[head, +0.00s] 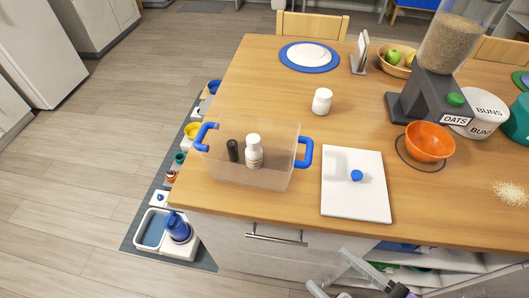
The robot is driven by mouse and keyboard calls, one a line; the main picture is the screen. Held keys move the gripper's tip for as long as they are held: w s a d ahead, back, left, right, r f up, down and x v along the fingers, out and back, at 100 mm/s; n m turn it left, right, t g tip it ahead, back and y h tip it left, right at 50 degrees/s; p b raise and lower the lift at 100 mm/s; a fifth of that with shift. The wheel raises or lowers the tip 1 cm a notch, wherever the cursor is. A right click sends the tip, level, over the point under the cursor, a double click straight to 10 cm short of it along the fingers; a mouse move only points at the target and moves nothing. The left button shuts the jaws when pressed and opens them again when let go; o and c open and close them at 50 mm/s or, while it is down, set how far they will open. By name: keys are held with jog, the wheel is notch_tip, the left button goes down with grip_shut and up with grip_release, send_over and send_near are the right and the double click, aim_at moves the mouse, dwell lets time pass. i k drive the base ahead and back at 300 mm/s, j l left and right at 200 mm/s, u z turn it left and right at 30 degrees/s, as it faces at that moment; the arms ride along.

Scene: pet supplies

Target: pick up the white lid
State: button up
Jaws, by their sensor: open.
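The white lid (343,203) is a flat, rectangular panel with a blue knob (356,175) near its middle. It lies flat on the wooden table near the front edge, right of a clear bin (225,172) with blue handles. My gripper (327,268) is partly in view at the bottom edge, in front of the table and below the lid in the picture. It is open, empty and apart from the lid. The rest of it is cut off by the frame.
The open bin holds a white bottle (254,151) and a dark bottle (232,150). A white jar (322,101) stands behind the lid. An orange bowl (430,142) and an oats dispenser (432,97) are to the right. Wood is bare right of the lid.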

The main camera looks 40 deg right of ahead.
aim_at(354, 186)
jog(key=j+z, duration=0.15)
jog(key=j, duration=0.4)
jog(key=j+z, duration=0.15)
jog(key=j, duration=0.4)
jog(key=k+j+z, duration=0.15)
jog(key=j, duration=0.35)
jog(key=k+j+z, duration=0.15)
jog(key=j, duration=0.4)
